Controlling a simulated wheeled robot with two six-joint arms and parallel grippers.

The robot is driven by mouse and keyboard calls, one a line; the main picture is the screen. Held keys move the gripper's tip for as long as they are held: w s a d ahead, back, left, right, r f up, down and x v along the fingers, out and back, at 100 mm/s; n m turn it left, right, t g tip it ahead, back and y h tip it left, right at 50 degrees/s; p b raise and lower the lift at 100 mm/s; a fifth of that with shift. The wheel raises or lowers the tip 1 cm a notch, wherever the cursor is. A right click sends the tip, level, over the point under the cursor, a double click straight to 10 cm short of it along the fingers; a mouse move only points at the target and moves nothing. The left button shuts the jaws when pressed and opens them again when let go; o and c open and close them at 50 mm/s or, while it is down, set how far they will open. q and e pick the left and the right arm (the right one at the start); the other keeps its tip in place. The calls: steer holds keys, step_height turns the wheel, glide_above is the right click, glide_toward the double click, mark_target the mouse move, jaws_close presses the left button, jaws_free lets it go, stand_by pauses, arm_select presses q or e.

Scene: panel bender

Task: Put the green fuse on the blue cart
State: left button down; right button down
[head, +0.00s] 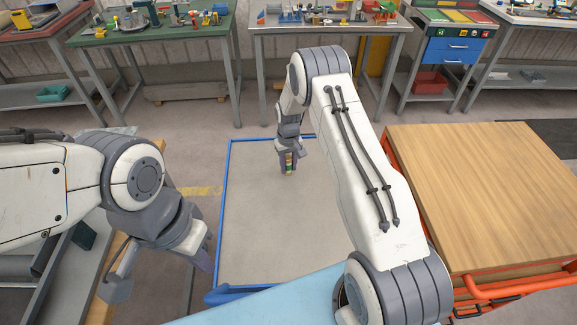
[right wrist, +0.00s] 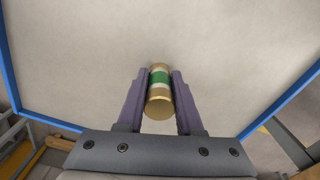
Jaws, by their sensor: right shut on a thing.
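The green fuse (right wrist: 159,92) is a short cylinder with brass ends and a green band between pale stripes. My right gripper (right wrist: 160,95) is shut on it, one purple finger on each side. In the head view the fuse (head: 289,162) shows small between the fingertips of the right gripper (head: 289,168), over the far part of the blue cart (head: 226,190). The cart has a grey deck inside a blue rim. The gap between fuse and deck is hard to judge. My left gripper (head: 203,258) hangs left of the cart's near corner; its jaw opening is unclear.
The grey deck is bare where visible. An orange cart with a wooden top (head: 480,190) stands close on the right. A light blue surface (head: 270,300) lies at the near edge. Workbenches (head: 330,25) with small items line the back.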

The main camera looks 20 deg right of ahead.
steer(key=c, duration=0.6)
jaws_free()
steer(key=shift+f, duration=0.1)
steer(key=shift+o, duration=0.2)
